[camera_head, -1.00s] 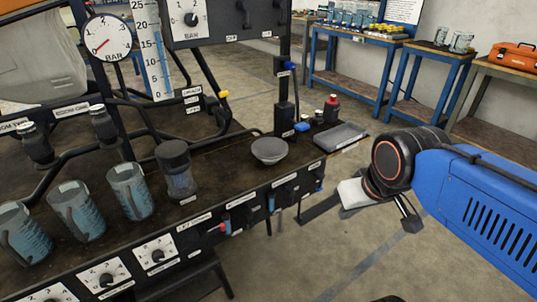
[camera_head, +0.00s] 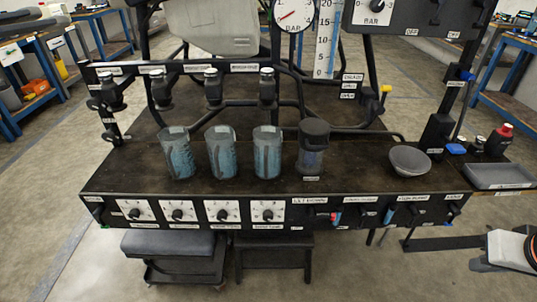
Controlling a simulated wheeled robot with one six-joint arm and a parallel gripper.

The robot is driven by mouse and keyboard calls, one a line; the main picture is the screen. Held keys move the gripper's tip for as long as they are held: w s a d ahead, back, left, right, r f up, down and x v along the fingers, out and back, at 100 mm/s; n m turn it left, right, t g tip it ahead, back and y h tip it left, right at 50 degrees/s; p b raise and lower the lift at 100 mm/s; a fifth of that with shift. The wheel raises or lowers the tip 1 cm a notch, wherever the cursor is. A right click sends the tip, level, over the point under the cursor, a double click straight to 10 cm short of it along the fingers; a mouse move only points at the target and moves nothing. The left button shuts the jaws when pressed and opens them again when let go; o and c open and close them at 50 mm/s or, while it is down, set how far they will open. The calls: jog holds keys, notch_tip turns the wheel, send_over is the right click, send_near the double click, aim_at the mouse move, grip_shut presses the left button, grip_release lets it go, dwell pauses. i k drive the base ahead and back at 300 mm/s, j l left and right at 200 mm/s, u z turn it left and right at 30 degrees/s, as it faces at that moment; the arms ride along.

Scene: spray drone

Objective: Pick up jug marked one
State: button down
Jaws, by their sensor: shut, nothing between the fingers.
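Three clear jugs with blue contents stand upright in a row on the dark bench top: a left jug (camera_head: 178,155), a middle jug (camera_head: 221,155) and a right jug (camera_head: 266,155). I cannot read a number on any of them. My gripper (camera_head: 482,265) is at the lower right edge, beyond the bench's right end and far from the jugs. It is shut and empty, and only partly shown beside my white wrist part.
A dark lidded container (camera_head: 313,150) stands right of the jugs, then a grey bowl (camera_head: 410,161). A red-capped bottle (camera_head: 498,140) and a grey tray (camera_head: 499,177) are at the right. Black nozzles (camera_head: 213,90) hang behind the jugs. Knob panels (camera_head: 177,211) line the bench front.

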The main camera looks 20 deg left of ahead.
aim_at(267, 139)
jog(key=i+l, duration=0.1)
jog(key=l, duration=0.2)
jog(key=i+l, duration=0.1)
jog(key=l, duration=0.25)
jog(key=i+l, duration=0.1)
jog(key=l, duration=0.2)
jog(key=i+l+u, duration=0.1)
jog(key=u, duration=1.4)
jog(key=i+l+u, duration=0.1)
jog(key=l+u, duration=0.3)
jog(key=i+l, duration=0.1)
jog(key=l, duration=0.1)
